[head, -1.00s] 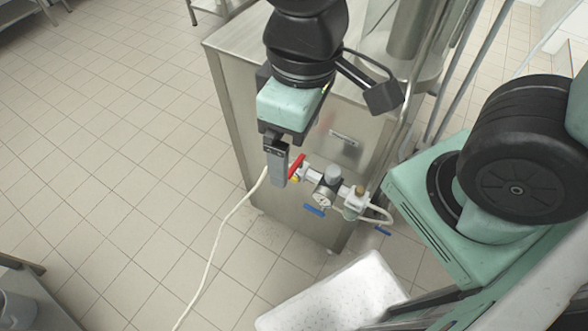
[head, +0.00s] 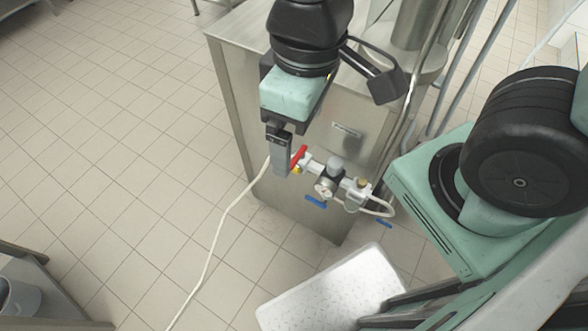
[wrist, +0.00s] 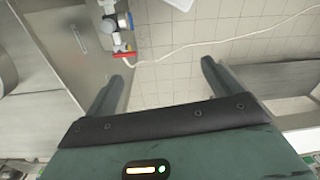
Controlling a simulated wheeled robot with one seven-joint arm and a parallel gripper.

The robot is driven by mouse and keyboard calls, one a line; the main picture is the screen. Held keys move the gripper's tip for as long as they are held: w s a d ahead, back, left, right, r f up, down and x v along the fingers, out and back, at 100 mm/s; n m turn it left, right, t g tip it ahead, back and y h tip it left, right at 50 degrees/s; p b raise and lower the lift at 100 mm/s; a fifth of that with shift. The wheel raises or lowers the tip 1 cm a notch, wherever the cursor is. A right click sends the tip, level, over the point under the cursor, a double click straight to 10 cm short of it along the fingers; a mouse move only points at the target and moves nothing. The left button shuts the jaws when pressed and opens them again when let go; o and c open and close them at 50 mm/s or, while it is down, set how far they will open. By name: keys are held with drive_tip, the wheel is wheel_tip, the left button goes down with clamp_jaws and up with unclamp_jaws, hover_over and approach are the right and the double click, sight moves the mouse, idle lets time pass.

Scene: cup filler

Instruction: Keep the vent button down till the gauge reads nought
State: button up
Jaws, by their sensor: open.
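A compressed-air assembly is mounted on the front of a steel cabinet. Its round white gauge (head: 325,188) faces outward, but its reading is too small to make out. A red lever (head: 299,158) is at its left end, with a small yellow part (head: 297,170) just below; the lever also shows in the wrist view (wrist: 123,54). A brass-coloured cap (head: 363,183) tops the unit at the right. I cannot tell which part is the vent button. My gripper (head: 281,170) is just left of the red lever in the picture. In the wrist view, its fingers (wrist: 162,70) are wide apart with nothing between them.
The steel cabinet (head: 240,110) stands behind the assembly. A white hose (head: 225,222) runs across the tiled floor from near the lever. A white speckled slab (head: 335,290) lies in front. Open floor is at the left.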

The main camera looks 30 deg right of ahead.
clamp_jaws()
idle(1.7)
